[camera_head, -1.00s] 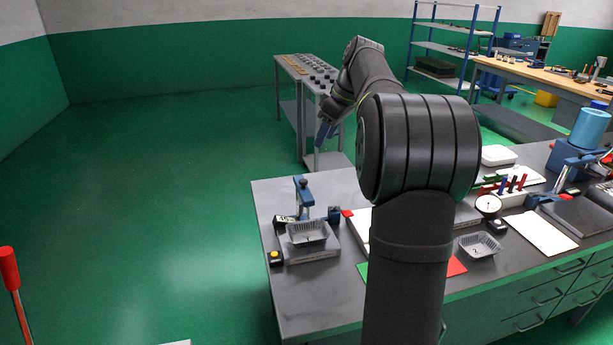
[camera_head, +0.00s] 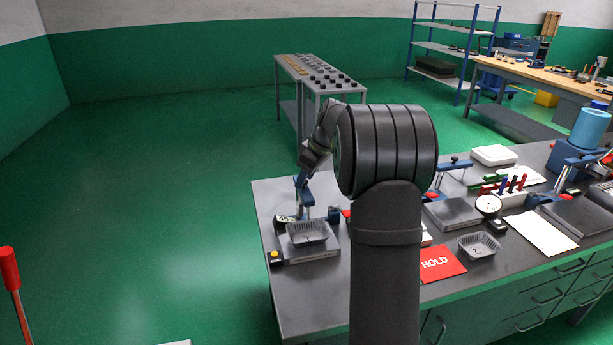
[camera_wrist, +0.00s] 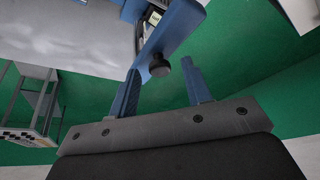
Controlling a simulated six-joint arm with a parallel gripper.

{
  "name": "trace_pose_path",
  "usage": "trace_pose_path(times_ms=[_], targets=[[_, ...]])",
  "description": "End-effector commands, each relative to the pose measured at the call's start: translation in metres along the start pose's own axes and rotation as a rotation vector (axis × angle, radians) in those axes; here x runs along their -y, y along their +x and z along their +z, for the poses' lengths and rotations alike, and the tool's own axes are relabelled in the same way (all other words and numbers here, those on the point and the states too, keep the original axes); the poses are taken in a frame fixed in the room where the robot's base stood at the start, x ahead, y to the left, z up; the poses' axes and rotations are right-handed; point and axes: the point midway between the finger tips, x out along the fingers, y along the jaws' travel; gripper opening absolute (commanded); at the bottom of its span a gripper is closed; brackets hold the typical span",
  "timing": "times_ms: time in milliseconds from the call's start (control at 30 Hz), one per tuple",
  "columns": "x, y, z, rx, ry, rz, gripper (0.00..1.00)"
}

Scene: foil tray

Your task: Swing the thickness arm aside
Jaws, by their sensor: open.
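The thickness arm is a blue bar (camera_head: 303,190) standing at the back of the left station in the head view. The wrist view shows a blue bar (camera_wrist: 176,28) with a black knob (camera_wrist: 159,66) under its end. My gripper (camera_wrist: 161,72) is open, its two blue fingers on either side of the knob in that view, with nothing clamped. Whether a finger touches the knob or bar, I cannot tell. In the head view my gripper is at the top of the blue bar, its fingers hard to make out. A foil tray (camera_head: 307,240) sits on the station's grey block (camera_head: 312,254).
A second foil tray (camera_head: 480,252) and a red HOLD sheet (camera_head: 442,270) lie right of my arm. Another blue-armed station (camera_head: 453,212) stands behind them. A dial gauge (camera_head: 488,205) and pens (camera_head: 512,184) are further right. The bench's left front (camera_head: 310,300) is clear.

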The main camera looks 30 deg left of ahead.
Motion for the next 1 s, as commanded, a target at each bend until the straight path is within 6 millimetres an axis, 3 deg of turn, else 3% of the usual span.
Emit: trace_pose_path(times_ms=[167,400,767,1000], targets=[[0.0,-0.0001,0.0,0.0,0.0,0.0,0.45],[0.0,-0.0003,0.0,0.0,0.0,0.0,0.0],[0.0021,0.0001,-0.0011,0.001,0.029,0.011,0.0],[0.008,0.0021,-0.0063,0.0,0.147,0.06,0.0]])
